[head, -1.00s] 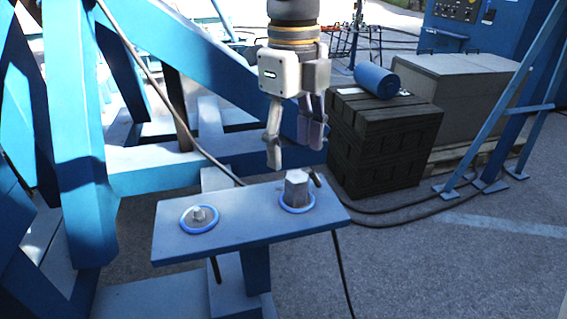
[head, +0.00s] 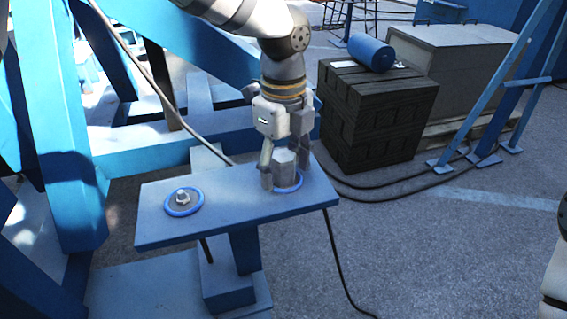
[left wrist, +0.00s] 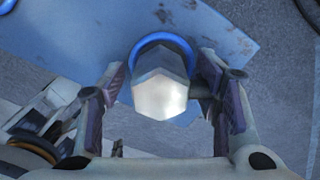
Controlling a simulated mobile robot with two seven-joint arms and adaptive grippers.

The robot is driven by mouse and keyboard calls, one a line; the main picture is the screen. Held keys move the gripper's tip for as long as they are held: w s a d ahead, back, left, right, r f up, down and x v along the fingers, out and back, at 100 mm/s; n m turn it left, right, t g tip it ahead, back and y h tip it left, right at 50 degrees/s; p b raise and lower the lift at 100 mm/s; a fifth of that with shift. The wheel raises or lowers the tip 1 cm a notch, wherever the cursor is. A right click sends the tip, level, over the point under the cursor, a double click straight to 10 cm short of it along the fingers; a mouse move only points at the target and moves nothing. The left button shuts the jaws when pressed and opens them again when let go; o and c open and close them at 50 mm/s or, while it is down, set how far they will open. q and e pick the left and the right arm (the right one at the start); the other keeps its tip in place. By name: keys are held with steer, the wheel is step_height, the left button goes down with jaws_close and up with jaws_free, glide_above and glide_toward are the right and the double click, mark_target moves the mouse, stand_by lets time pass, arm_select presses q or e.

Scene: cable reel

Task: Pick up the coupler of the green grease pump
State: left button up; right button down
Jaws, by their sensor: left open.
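A silver hexagonal coupler (head: 285,160) stands upright in a blue ring (head: 289,184) at the right end of a blue plate (head: 235,215). In the left wrist view the coupler (left wrist: 160,90) is at the middle, seen from above. My left gripper (head: 284,174) points down over it, open, with one finger on each side. In the left wrist view the left gripper (left wrist: 160,88) has a gap on its left side; on the right, a dark stub lies between coupler and finger, and contact cannot be told. No green pump shows. My right gripper is out of view.
A second blue ring (head: 184,202) with a small metal fitting (head: 182,196) sits on the plate's left part. A dark crate (head: 375,120) carries a blue cylinder (head: 371,52). A black cable (head: 335,260) hangs from the plate. Blue frame beams (head: 75,150) stand left.

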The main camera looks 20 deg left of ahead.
arm_select(q)
jaws_close()
steer(key=shift+r, duration=0.15)
